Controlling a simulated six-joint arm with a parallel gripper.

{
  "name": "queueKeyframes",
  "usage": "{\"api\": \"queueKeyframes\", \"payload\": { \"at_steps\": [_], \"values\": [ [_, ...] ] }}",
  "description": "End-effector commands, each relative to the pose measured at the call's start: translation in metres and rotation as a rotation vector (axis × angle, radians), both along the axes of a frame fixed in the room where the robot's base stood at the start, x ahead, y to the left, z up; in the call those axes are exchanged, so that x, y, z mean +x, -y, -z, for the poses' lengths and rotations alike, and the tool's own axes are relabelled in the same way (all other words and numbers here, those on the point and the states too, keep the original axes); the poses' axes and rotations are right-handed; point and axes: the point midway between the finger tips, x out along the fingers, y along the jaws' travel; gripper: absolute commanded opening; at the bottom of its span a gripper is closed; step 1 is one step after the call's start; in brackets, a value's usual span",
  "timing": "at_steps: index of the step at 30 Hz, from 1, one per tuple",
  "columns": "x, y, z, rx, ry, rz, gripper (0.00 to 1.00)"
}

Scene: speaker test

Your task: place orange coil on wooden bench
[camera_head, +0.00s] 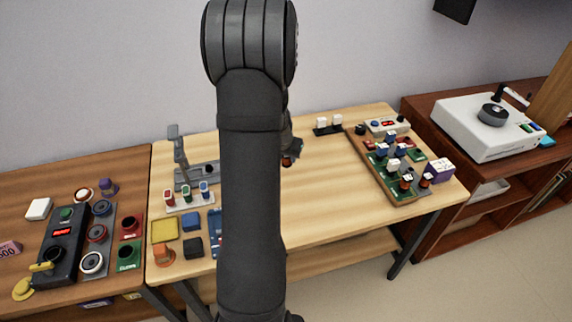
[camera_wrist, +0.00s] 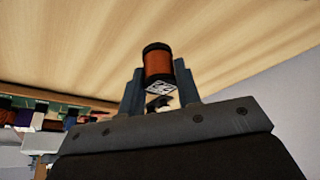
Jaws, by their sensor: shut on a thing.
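My gripper (camera_head: 294,152) is shut on the orange coil (camera_wrist: 159,65), a small copper-orange cylinder with dark ends. In the wrist view the coil sits between the two fingers (camera_wrist: 159,84), with a black-and-white patterned face towards the camera. In the head view only a small part of the coil (camera_head: 287,162) shows beside my arm. The light wooden bench (camera_head: 325,190) is in the middle, and its pale surface fills the top of the wrist view (camera_wrist: 80,45). The gap between coil and bench cannot be told.
A wooden tray (camera_head: 372,169) with a green board and several parts stands on the bench's right. Small red, green and blue parts (camera_head: 187,196) stand left. My arm hides the bench's middle left. Bare wood lies between. A darker table (camera_head: 30,215) adjoins left; a white turntable (camera_head: 480,128) stands right.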

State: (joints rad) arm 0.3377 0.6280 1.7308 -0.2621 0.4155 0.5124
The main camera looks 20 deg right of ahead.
Motion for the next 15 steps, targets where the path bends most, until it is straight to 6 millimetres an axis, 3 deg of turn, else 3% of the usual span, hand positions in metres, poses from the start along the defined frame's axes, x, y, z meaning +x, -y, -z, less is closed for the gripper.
{"api": "queueKeyframes", "payload": {
  "at_steps": [5, 11, 15],
  "values": [
    [0.002, -0.002, 0.011, 0.0, -0.002, -0.001, 0.04],
    [0.002, -0.002, 0.039, 0.0, -0.002, -0.001, 0.04],
    [0.002, -0.002, 0.042, -0.001, 0.001, 0.0, 0.04]
  ]
}}
